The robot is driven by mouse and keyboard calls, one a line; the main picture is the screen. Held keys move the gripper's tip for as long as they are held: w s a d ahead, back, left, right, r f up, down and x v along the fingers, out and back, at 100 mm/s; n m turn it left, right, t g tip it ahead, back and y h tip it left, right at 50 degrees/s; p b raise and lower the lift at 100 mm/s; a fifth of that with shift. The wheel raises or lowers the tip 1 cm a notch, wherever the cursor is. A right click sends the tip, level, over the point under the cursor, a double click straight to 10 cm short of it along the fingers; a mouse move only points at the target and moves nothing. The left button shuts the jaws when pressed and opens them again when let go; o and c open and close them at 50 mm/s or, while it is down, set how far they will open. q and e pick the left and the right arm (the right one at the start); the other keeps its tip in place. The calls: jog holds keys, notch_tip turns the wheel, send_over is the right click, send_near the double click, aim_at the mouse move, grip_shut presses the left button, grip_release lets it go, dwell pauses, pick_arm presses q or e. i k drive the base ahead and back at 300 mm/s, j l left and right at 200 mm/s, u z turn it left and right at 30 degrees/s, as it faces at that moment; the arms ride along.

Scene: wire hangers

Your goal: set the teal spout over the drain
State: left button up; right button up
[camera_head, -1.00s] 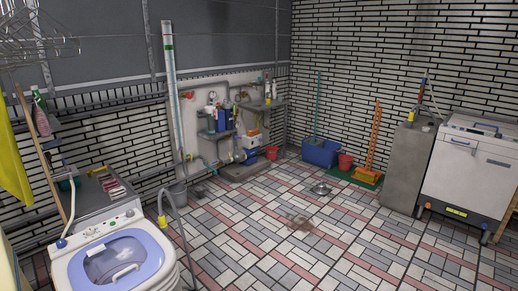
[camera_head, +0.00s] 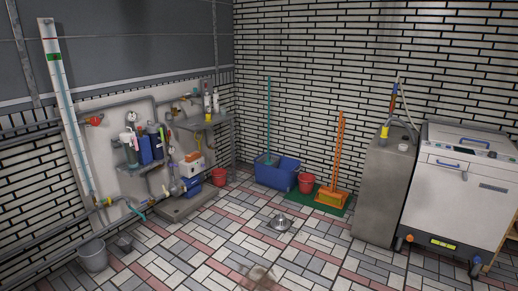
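A small teal spout (camera_head: 136,210) sticks out from the pipework low on the left wall, by a yellow-handled valve. It points down and to the right. A small dark grey cup-like fitting (camera_head: 124,243) is on the floor below it; I cannot tell if it is the drain. A round silver metal piece (camera_head: 280,223), which could also be a drain cover, lies on the open floor to the right, well apart from the spout. Neither of my grippers is in view.
A grey bucket (camera_head: 93,256) stands by the left wall. A blue tub (camera_head: 277,172), a red bucket (camera_head: 306,182) and an orange broom (camera_head: 333,194) are at the back. A grey cabinet (camera_head: 383,195) and white machine (camera_head: 460,190) stand right. The middle floor is clear, with a brown stain.

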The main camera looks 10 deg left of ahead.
aim_at(144, 219)
jog(key=i+j+u, duration=0.2)
jog(key=i+u, duration=0.25)
jog(key=i, duration=0.2)
jog(key=i+u, duration=0.45)
jog(key=i, duration=0.2)
jog(key=i+l+u, duration=0.35)
jog(key=i+u, duration=0.15)
jog(key=i, duration=0.15)
